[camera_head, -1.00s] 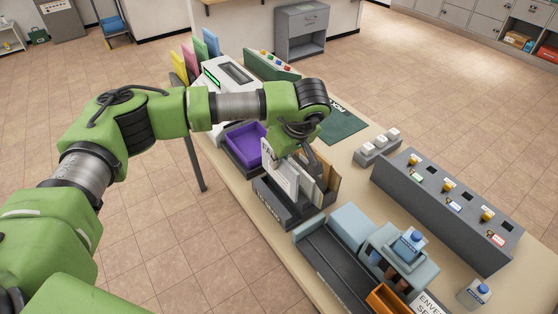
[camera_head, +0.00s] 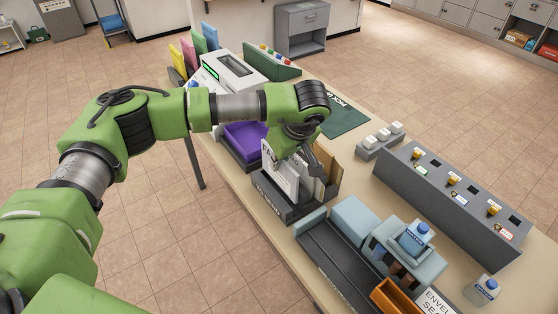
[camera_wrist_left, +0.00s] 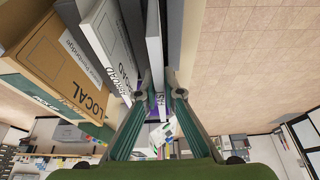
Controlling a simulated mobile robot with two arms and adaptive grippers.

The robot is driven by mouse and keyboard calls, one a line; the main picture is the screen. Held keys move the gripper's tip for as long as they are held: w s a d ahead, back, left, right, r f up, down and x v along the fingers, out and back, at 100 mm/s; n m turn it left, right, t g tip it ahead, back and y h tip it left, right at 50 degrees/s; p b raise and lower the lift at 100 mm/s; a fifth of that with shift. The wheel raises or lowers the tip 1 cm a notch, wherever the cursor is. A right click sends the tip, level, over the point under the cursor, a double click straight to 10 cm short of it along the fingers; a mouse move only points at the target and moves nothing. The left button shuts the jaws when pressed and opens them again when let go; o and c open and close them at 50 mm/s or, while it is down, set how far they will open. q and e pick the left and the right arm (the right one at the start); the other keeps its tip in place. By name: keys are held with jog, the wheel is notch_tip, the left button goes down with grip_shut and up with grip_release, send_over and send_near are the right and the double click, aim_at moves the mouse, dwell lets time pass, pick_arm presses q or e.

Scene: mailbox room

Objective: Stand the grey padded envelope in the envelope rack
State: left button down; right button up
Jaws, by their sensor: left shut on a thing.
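The envelope rack (camera_head: 290,211) is a dark grey holder on the table, with white and brown upright pieces in its slots. My left gripper (camera_head: 304,166) is over the rack, pointing down among these pieces. In the left wrist view its fingers (camera_wrist_left: 157,96) are closed on a thin pale grey, upright piece (camera_wrist_left: 154,45), which I take to be the grey padded envelope. It stands beside a white piece (camera_wrist_left: 108,42) and a brown piece marked LOCAL (camera_wrist_left: 58,68). Its lower edge is hidden, so I cannot tell whether it touches the rack floor. My right gripper is not in view.
A purple tray (camera_head: 243,143) stands behind the rack. A dark grey tray (camera_head: 335,262), a pale blue box (camera_head: 354,221) and a long grey panel with knobs (camera_head: 447,204) are in front and to the right. A green mat (camera_head: 345,120) lies beyond.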

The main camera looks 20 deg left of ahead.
aim_at(280, 174)
pick_arm(q)
jog(key=shift+f, duration=0.25)
notch_tip(280, 174, down, 3)
jog(key=b, duration=0.3)
jog(key=shift+f, duration=0.15)
jog(key=shift+s+f+b, duration=0.15)
jog(key=shift+f+b, duration=0.5)
jog(key=c, duration=2.1)
grip_release()
jog(key=shift+w+d, duration=0.1)
jog(key=shift+w, duration=0.1)
